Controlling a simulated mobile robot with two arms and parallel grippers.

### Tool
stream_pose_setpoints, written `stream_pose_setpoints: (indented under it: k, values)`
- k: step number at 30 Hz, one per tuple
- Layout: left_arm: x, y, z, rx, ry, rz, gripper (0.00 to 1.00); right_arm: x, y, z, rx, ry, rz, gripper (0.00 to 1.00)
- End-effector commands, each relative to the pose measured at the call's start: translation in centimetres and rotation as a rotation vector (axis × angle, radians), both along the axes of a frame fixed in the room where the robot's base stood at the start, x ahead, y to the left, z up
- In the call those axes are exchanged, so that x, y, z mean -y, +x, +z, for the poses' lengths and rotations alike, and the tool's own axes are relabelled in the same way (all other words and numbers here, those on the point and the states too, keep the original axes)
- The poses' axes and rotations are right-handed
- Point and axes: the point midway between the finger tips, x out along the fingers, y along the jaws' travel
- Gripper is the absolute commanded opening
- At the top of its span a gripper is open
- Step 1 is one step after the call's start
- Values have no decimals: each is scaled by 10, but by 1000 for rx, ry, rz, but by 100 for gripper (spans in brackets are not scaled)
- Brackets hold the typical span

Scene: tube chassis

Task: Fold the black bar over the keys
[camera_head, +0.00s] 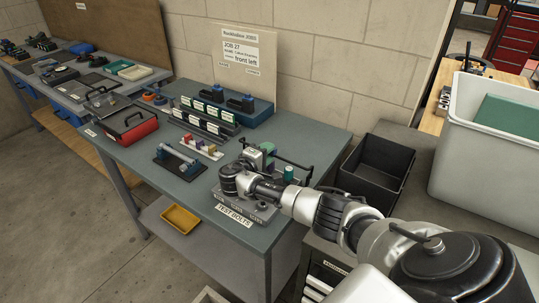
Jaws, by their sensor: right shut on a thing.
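My right arm comes in from the lower right and reaches over the front right part of the grey-green table. My right gripper (240,179) is there, beside a grey block labelled TEST BOLTS (237,216). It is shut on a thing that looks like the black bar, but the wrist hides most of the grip. My left gripper is not in view.
A black-based fixture with a grey bar (180,161), a red toolbox (132,127) and a labelled rack (207,118) stand on the table. A black bin (375,172) and a white tub (483,150) stand right. A yellow tray (180,219) lies on the lower shelf.

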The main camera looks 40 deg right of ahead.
Motion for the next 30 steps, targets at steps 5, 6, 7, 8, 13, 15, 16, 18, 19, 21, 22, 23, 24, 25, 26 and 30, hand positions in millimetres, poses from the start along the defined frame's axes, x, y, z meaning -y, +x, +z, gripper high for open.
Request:
stream_pose_setpoints:
  k: [5,6,7,8,13,15,16,18,19,21,22,23,24,25,26,30]
  values:
    - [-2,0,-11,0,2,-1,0,-3,0,1,29,-71,-2,0]
    - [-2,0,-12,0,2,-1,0,-4,0,1,31,-80,-2,0]
    - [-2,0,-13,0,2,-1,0,-4,0,1,33,-87,-2,0]
    - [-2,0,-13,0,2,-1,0,-4,0,1,35,-92,-2,0]
    - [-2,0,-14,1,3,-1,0,-6,0,1,39,-109,-1,0]
    - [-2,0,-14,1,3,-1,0,-6,0,1,39,-110,0,0]
    - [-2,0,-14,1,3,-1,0,-6,0,1,39,-110,0,0]
    - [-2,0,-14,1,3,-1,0,-6,0,1,38,-111,0,0]
    - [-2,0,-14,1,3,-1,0,-6,0,1,38,-111,0,0]
    - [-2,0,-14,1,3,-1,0,-6,0,1,38,-111,1,0]
    - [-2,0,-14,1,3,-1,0,-7,0,1,38,-111,1,0]
    - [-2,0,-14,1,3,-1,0,-7,0,1,38,-111,1,0]
    - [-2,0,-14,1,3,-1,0,-7,0,1,38,-111,1,37]
    - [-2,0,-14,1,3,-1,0,-7,0,0,38,-110,1,41]
    - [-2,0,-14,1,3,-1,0,-7,0,0,37,-109,2,46]
    - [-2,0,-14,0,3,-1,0,-7,-1,-2,33,-107,3,49]
